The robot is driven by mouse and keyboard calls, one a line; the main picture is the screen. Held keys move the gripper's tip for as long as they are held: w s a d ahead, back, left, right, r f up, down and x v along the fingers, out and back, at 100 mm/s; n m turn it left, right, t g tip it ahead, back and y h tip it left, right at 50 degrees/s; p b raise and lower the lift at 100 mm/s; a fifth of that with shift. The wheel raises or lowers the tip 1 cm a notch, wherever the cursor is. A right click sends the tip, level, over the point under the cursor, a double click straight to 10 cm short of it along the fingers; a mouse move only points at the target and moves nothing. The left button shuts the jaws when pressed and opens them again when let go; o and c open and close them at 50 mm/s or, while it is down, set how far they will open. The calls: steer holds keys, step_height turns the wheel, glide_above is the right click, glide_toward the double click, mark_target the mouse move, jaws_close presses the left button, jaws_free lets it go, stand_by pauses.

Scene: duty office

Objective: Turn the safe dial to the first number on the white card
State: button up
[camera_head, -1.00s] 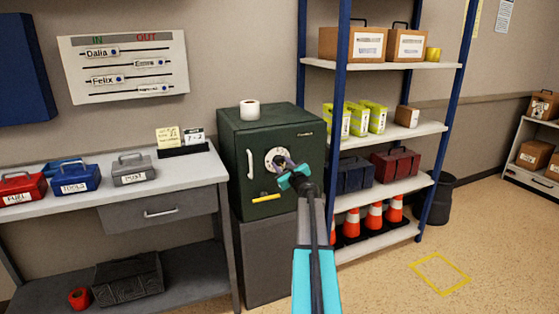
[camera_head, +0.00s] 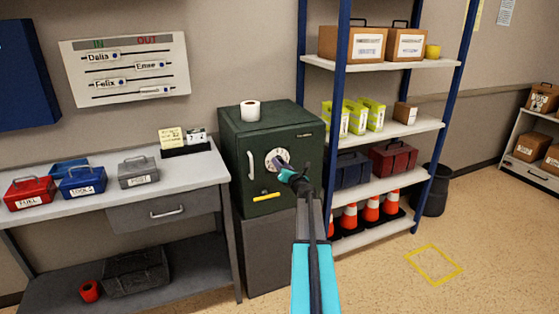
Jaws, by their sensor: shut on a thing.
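The green safe (camera_head: 243,143) stands on a grey cabinet beside the workbench. Its dial (camera_head: 271,160) is a pale disc on the front door, partly covered by my gripper. My gripper (camera_head: 284,167) is at the dial, with its jaws shut on the dial's knob. The number under the dial's mark is too small to read. A white card (camera_head: 196,136) stands in a black holder at the back of the workbench, beside a cream note (camera_head: 170,137). The writing on both is too small to read for certain here.
A white handle (camera_head: 250,165) and a yellow bar (camera_head: 266,197) are on the safe door. A white roll (camera_head: 250,111) sits on top. The shelf rack's blue post (camera_head: 332,150) rises close to the right of my arm. Toolboxes stand on the workbench (camera_head: 110,205).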

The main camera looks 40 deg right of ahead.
steer(key=shift+w+a+r+m+p, duration=0.1)
steer(key=shift+w+a+m+p, duration=0.05)
steer(key=shift+m+p, duration=0.7)
steer(key=o, duration=1.1)
steer(key=shift+c, duration=0.2)
steer(key=b+v, duration=0.2)
steer(key=v, duration=1.2)
steer(key=shift+b, duration=0.3)
